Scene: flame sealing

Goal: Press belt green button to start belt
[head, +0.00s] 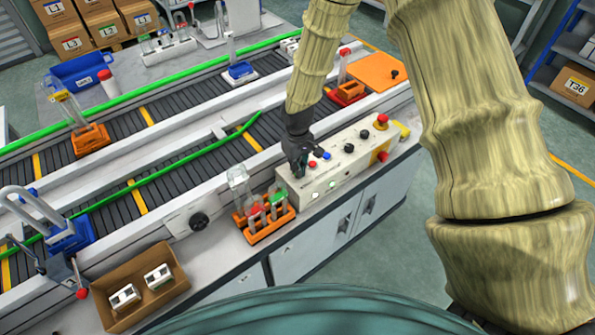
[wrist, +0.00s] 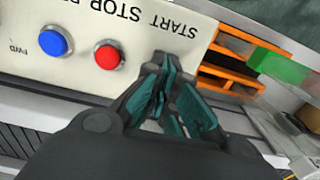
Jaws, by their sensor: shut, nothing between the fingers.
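The belt's control panel (head: 345,172) is a long pale box on the counter in front of the belt. The wrist view shows its top (wrist: 120,22) with the words START and STOP upside down. A red button (wrist: 108,55) and a blue button (wrist: 55,41) stand left of my gripper (wrist: 166,66). My gripper (head: 299,172) is shut and empty, pointing down at the panel's left end, by the START label. No green button shows there; my fingers cover that spot. I cannot tell whether the fingertips touch the panel.
An orange rack (head: 265,222) with tubes stands just left of the panel. A red emergency knob (head: 381,121) is at the panel's far right. The belt (head: 185,125) runs behind, carrying an orange holder (head: 90,140). A cardboard box (head: 145,285) sits at lower left.

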